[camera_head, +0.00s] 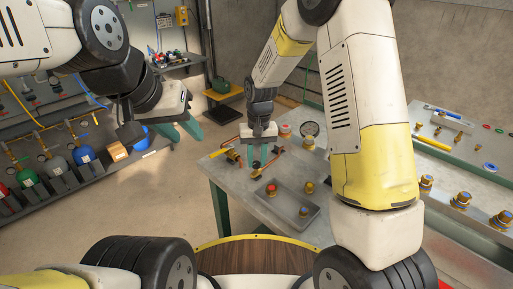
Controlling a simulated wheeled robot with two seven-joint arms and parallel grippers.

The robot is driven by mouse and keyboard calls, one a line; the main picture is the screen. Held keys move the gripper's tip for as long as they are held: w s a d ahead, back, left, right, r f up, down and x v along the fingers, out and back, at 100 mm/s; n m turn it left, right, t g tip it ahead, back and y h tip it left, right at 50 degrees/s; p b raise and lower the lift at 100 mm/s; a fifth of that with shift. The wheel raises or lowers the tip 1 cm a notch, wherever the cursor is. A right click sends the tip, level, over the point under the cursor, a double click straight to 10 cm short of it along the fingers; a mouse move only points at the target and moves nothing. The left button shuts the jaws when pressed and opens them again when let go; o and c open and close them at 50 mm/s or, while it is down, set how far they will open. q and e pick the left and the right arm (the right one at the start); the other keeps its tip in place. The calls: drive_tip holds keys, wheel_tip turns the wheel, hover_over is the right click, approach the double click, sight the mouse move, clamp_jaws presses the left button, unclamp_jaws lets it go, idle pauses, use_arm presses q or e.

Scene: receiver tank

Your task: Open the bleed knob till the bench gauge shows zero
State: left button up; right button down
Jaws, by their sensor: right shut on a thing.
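A small dark and brass fitting (256,169) lies just below the fingertips. My left gripper (182,131) is in the air left of the bench, its teal fingers apart and empty.
A grey tray (283,219) with a red-topped and other brass fittings sits at the bench front. A brass fitting (233,156) is at the bench's left edge. Another bench (455,160) with parts is at right. Gas cylinders (57,166) line the left wall.

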sight(258, 162)
drive_tip(key=c, duration=1.1)
unclamp_jaws()
drive_tip(key=shift+c, duration=0.2)
drive_tip(key=shift+d+r, duration=0.15)
drive_tip(key=shift+r, duration=3.8)
